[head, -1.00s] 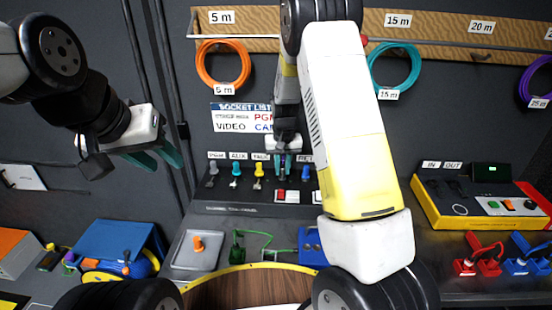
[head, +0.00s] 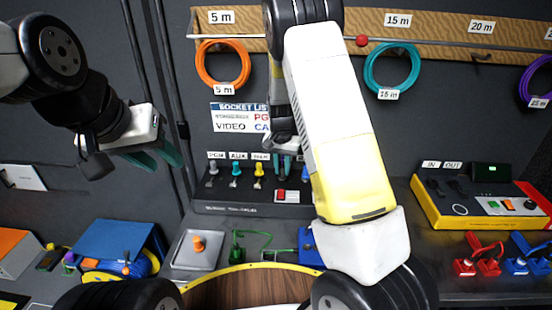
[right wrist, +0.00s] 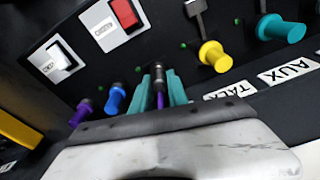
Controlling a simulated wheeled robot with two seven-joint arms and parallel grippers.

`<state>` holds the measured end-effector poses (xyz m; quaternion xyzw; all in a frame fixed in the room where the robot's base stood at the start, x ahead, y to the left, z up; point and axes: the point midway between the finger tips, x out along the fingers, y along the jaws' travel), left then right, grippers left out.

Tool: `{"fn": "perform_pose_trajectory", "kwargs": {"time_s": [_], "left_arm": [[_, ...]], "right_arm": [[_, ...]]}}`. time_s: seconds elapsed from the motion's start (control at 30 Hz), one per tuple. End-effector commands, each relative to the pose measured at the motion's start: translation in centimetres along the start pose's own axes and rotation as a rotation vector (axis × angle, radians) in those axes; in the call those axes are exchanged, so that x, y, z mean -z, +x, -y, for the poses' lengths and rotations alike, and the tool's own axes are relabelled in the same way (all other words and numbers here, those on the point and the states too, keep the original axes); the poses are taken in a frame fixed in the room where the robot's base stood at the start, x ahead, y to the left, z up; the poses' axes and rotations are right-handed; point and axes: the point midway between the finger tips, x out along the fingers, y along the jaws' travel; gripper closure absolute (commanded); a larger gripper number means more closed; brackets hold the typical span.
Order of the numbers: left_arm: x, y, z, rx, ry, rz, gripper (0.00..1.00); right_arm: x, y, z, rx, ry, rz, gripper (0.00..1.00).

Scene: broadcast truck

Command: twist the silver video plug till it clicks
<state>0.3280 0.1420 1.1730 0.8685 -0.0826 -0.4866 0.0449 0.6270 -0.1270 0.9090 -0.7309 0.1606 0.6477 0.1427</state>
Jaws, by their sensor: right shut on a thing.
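In the right wrist view, my right gripper (right wrist: 160,92) has its teal fingers shut on the silver video plug (right wrist: 158,76), a dark metallic barrel with a purple part below it. The plug is at the socket panel, between a yellow plug and a blue plug. Whether it is fully seated or locked cannot be told. In the head view, the right gripper (head: 286,168) is at the panel, partly behind my own arm, and the plug is hidden there. My left gripper (head: 160,157) is open and empty, in the air at the left.
The socket panel (head: 240,209) carries teal (head: 236,170) and yellow (head: 259,169) plugs close beside the held one. Blue (right wrist: 114,98) and purple (right wrist: 82,112) plugs stand on its other side. Red (right wrist: 126,13) and white (right wrist: 60,59) switches are nearby. A grey tray (head: 183,258) lies in front.

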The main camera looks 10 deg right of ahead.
Motion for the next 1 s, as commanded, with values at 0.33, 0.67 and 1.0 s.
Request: {"fn": "perform_pose_trajectory", "kwargs": {"time_s": [0.33, 0.67, 1.0], "left_arm": [[0.0, 0.0, 0.0, 0.0, 0.0, 0.0, 0.64], [0.0, 0.0, 0.0, 0.0, 0.0, 0.0, 0.64], [0.0, 0.0, 0.0, 0.0, 0.0, 0.0, 0.64]], "right_arm": [[-0.01, 0.04, -0.01, -0.035, 0.277, 0.0, 1.0], [0.01, 0.05, -0.03, -0.041, 0.337, 0.0, 0.73], [0.0, 0.05, -0.02, -0.041, 0.334, 0.0, 0.55]]}}
